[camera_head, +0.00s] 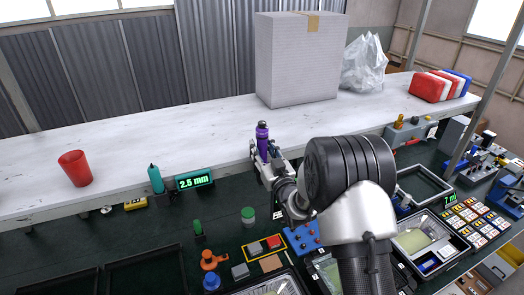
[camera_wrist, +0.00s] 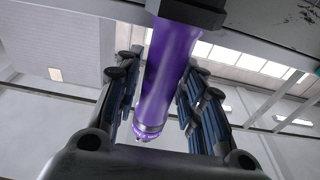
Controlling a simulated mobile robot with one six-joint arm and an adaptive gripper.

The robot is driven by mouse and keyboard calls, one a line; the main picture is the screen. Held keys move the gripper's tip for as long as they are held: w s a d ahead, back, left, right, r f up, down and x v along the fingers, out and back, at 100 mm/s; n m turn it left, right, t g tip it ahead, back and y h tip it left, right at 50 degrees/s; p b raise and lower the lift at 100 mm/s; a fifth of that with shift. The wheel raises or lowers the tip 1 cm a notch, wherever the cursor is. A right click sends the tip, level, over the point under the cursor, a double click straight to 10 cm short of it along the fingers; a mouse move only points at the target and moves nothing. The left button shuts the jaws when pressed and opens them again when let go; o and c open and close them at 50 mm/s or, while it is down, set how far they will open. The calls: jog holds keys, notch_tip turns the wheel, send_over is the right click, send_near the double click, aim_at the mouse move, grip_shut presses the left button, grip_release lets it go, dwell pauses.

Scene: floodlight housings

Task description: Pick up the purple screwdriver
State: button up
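The purple screwdriver (camera_head: 262,139) stands upright at the near edge of the white bench, in front of the large box. In the wrist view its thick purple handle (camera_wrist: 166,70) rises between my fingers, and its lower part disappears into a black block (camera_wrist: 188,12) at the top of the picture. My gripper (camera_head: 267,163) is level with the handle, with one finger on each side. In the wrist view my gripper (camera_wrist: 160,95) looks open around the handle. A narrow gap shows on the left; contact on the right is unclear.
A white box (camera_head: 297,65), a plastic bag (camera_head: 364,65) and a red cup (camera_head: 75,168) stand on the white bench (camera_head: 130,140). A teal bottle (camera_head: 155,179) and a "2.5 mm" display (camera_head: 194,180) are left of my gripper. Trays and small parts crowd the dark green bench (camera_head: 120,240).

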grip_shut()
jog(key=shift+r, duration=0.1)
jog(key=shift+r, duration=0.15)
